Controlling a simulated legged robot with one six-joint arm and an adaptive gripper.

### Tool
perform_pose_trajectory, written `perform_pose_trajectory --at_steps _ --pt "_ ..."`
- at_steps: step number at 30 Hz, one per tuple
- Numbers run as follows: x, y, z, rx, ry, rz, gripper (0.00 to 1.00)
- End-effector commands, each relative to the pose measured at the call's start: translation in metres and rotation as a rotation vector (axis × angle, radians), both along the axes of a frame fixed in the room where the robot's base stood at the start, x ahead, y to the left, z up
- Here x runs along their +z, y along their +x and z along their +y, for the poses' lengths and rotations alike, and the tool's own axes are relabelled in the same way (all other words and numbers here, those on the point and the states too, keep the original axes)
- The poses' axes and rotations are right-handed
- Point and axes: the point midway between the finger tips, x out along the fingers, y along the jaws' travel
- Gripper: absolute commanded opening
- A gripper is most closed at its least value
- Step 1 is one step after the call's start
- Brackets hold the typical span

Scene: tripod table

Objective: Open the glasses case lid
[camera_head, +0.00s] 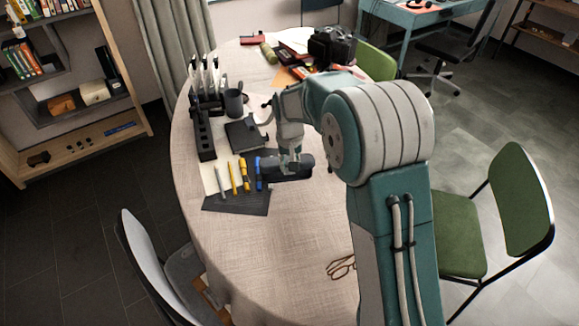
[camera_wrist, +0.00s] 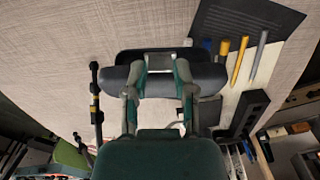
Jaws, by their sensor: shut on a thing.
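The dark glasses case (camera_head: 302,170) lies on the round table, right of the row of pens, and my gripper (camera_head: 287,160) is over it from above. In the wrist view the case (camera_wrist: 211,77) shows as a rounded dark front part with another dark part (camera_wrist: 130,57) behind it. My gripper (camera_wrist: 165,64) is shut on the case there, its two fingers at the middle of the case's length. The fingers hide part of the case, and I cannot tell how far the lid stands open. Eyeglasses (camera_head: 341,267) lie on the table near its front.
A dark mat (camera_head: 237,202) with several pens and markers is left of the case. A black rack (camera_head: 205,135), a dark cup (camera_head: 234,102) and a dark notebook (camera_head: 245,135) stand farther back. The front of the table (camera_head: 270,250) is mostly clear.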

Motion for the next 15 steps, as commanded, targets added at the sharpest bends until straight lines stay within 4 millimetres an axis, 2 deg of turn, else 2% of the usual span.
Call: perform_pose_trajectory --at_steps 15 --pt "0.013 0.01 0.001 0.0 0.0 -0.001 0.25"
